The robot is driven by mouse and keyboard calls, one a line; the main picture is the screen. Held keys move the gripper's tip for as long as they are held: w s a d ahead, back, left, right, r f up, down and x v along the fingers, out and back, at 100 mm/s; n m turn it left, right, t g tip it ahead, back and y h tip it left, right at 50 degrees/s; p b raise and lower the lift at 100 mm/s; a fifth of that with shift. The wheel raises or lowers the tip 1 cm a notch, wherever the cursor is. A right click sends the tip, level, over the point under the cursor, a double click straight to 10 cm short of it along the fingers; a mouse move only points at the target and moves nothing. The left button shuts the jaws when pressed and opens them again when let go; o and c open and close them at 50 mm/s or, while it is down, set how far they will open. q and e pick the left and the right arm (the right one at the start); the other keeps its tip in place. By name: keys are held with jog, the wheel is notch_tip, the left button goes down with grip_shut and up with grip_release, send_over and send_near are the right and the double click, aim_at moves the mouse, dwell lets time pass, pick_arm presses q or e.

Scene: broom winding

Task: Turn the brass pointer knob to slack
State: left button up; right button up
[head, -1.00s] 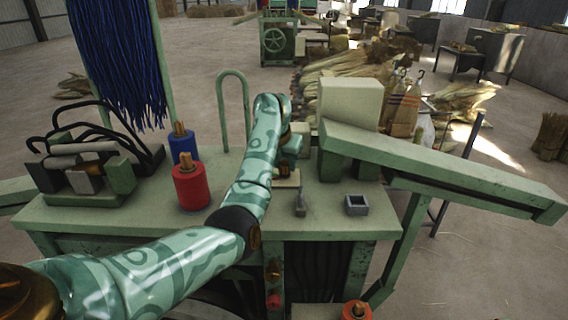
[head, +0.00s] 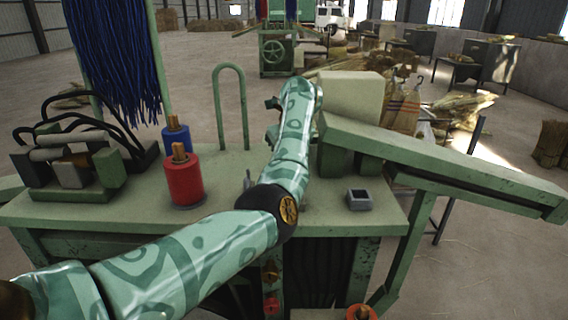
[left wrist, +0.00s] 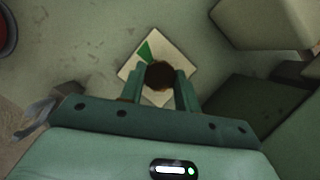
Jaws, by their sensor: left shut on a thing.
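In the left wrist view, the knob (left wrist: 160,74) shows as a dark, rounded brown top over a pale square plate (left wrist: 183,53). A green wedge is marked on the plate, up and left of the knob. My left gripper (left wrist: 160,90) has one finger on each side of the knob and is shut on it. The pointer's exact direction is hard to make out. In the head view, my left arm hides the knob, the plate and the fingers. My right gripper is in neither view.
The green bench (head: 110,220) carries a red spool (head: 183,182), a blue spool (head: 176,140) and a small grey square cup (head: 359,200). A pale block (head: 350,97) and a sloping green chute (head: 450,165) stand at right. A green hoop (head: 244,110) rises behind.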

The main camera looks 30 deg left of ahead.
pick_arm(q)
jog(key=shift+w+n+g+b, duration=0.1)
jog(key=shift+n+g+b, duration=0.5)
jog(key=shift+n+b, duration=0.65)
jog(key=shift+n, duration=0.45)
jog(key=o, duration=1)
jog(key=v, duration=0.5)
jog(key=p+v, duration=0.1)
jog(key=v, duration=0.5)
jog(key=p+v, duration=0.1)
jog(key=v, duration=0.4)
jog(key=shift+d, duration=0.35)
